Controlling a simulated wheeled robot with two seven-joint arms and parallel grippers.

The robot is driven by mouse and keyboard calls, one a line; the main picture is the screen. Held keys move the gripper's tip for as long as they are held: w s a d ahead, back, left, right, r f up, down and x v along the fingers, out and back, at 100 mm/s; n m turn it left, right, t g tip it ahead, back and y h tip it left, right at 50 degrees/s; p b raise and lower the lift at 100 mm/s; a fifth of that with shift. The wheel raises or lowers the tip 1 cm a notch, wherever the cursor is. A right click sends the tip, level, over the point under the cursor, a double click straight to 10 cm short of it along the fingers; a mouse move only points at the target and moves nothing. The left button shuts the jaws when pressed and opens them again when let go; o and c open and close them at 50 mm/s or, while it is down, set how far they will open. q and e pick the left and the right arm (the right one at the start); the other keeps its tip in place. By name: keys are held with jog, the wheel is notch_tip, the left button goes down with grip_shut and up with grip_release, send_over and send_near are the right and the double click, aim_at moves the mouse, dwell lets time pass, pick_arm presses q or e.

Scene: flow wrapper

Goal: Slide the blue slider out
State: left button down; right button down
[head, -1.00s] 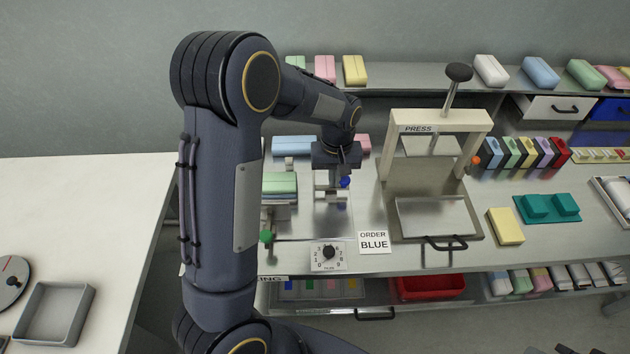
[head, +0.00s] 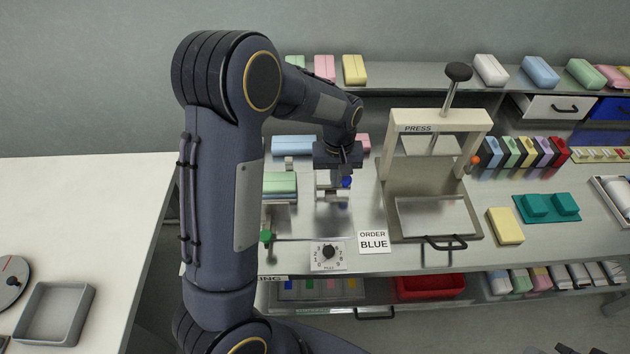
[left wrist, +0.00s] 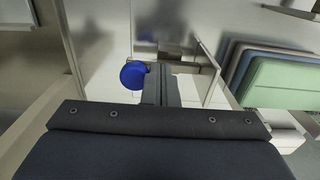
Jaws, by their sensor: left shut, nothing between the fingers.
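The blue slider's round blue knob (head: 347,182) shows just right of my left gripper's fingers, on the metal fixture between the green blocks and the press. In the left wrist view the blue knob (left wrist: 133,76) is left of the shut fingers (left wrist: 160,72), very close to them. I cannot tell whether they touch. My left gripper (head: 337,182) points down over the fixture, shut and empty. The wrist hides part of the fixture. My right gripper is not in view.
The press (head: 435,122) stands to the right, behind the ORDER BLUE card (head: 373,242). A dial (head: 328,256) and a green knob (head: 266,237) are at the bench front. A yellow block (head: 505,226) lies right of the press.

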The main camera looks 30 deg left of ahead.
pick_arm(q)
jog(key=shift+s+a, duration=0.15)
jog(key=shift+a, duration=0.05)
jog(key=shift+r, duration=0.15)
notch_tip(320, 180, up, 8)
jog(key=p, duration=0.6)
jog(key=shift+a, duration=0.1)
dwell(0.3)
